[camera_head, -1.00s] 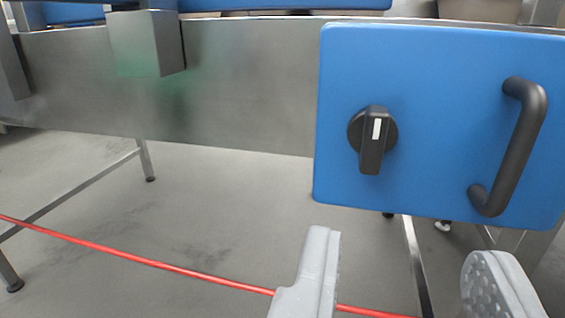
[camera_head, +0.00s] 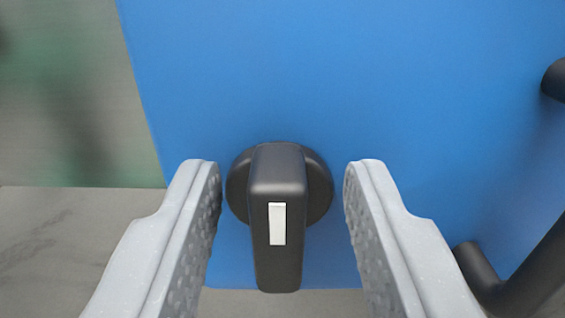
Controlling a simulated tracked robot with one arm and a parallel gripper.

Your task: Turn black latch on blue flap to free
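The black latch (camera_head: 278,185) is a round knob with a long bar and a white mark. Its bar points down in the picture. It sits on the blue flap (camera_head: 330,70), which fills most of the view. My gripper (camera_head: 281,170) is open, with one grey finger on each side of the latch. A gap shows between each finger and the latch, so neither finger appears to touch it. The flap's lower edge shows below the latch, between the fingers.
A black handle (camera_head: 530,265) is on the flap to the right, partly cut off by the frame edge and near my right finger. A metal panel (camera_head: 70,100) lies left of the flap. Grey floor (camera_head: 60,235) shows at lower left.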

